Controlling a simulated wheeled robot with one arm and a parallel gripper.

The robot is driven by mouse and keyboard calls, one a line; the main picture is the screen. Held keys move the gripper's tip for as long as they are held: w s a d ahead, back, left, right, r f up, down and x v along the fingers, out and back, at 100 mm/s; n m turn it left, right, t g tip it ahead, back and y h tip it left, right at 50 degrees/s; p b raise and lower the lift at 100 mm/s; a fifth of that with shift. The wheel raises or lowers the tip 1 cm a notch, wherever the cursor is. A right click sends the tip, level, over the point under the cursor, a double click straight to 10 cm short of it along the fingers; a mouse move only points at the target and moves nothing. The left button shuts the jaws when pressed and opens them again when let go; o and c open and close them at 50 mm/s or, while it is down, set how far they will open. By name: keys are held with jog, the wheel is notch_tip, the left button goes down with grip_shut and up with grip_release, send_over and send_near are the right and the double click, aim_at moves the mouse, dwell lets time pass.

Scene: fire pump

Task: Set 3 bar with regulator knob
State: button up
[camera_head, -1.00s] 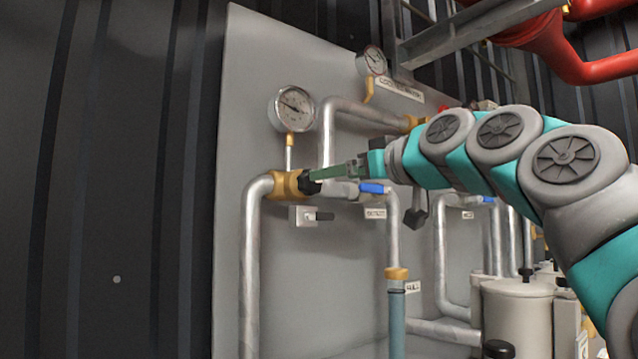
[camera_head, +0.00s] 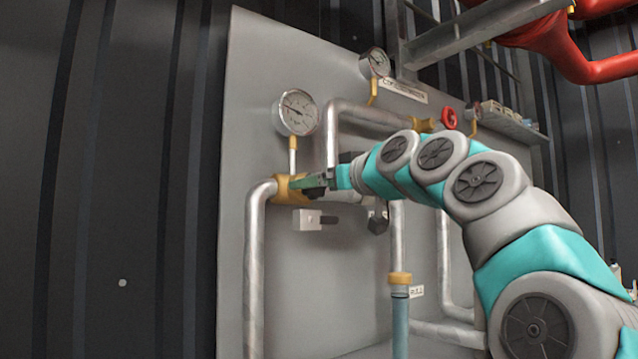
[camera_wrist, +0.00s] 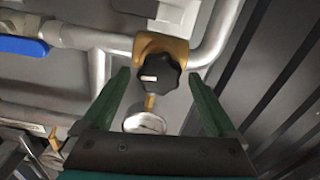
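The black lobed regulator knob (camera_wrist: 158,72) with a pale mark on its face sits on the brass regulator body (camera_wrist: 178,46) in the wrist view. My gripper (camera_wrist: 162,84) is open, with one green finger on each side of the knob and visible gaps to both. In the head view my gripper (camera_head: 308,184) is at the brass body (camera_head: 283,187) and hides most of the knob. The round white gauge (camera_head: 298,112) stands above the regulator; its needle points to the upper left, and its scale is too small to read. The gauge (camera_wrist: 146,123) shows only partly in the wrist view.
A grey valve block (camera_head: 307,219) with a dark handle is just below the regulator. A second gauge (camera_head: 375,63) is higher on the panel. A blue lever (camera_wrist: 22,46) lies on the pipe beside the regulator. The dark corrugated wall (camera_head: 120,180) at left is clear.

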jog(key=c, duration=1.3)
jog(key=shift+c, duration=0.2)
jog(key=shift+m, duration=0.3)
